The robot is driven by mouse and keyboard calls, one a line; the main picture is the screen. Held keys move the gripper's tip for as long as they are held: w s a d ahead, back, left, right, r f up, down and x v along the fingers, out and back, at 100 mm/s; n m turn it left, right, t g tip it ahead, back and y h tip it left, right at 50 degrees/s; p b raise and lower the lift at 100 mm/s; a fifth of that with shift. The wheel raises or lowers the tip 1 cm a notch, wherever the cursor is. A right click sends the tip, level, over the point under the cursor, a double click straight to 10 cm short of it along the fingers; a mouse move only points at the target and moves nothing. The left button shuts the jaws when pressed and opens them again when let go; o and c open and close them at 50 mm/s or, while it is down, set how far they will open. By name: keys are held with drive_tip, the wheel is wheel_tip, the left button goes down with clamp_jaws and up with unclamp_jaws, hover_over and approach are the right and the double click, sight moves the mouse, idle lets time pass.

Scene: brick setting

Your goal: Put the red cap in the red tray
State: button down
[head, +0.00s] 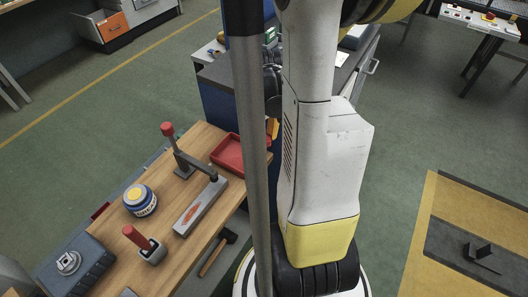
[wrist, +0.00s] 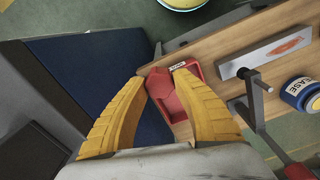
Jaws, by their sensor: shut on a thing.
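In the wrist view, my gripper (wrist: 160,76) has its two yellow fingers closed around a small red thing, which looks like the red cap (wrist: 160,87). The red tray (wrist: 196,73) lies just beyond the fingertips and partly behind the cap; the similar reds make their border hard to see. In the head view, the red tray (head: 228,153) sits at the far right corner of the wooden bench. There a bit of yellow finger shows beside the tray, and the cap is hidden behind my arm and the grey post.
The wooden bench (head: 205,240) holds a red-knobbed lever clamp (head: 181,160), a grey block with a red mark (head: 201,207), a blue grease tin (head: 140,200) and a red-handled tool (head: 143,243). A blue cabinet (wrist: 95,80) stands close beside the tray.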

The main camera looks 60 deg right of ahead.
drive_tip(key=shift+s+d+f, duration=0.15)
drive_tip(key=shift+d+f, duration=0.1)
drive_tip(key=b, duration=0.4)
hover_over(237, 157)
wheel_tip(237, 157, down, 7)
drive_tip(key=shift+d+r, duration=0.1)
drive_tip(key=shift+f+b, duration=1.1)
drive_tip(key=shift+f, duration=0.8)
drive_tip(key=shift+f, duration=0.1)
drive_tip(key=shift+f, duration=0.15)
drive_tip(key=c, duration=1.1)
unclamp_jaws()
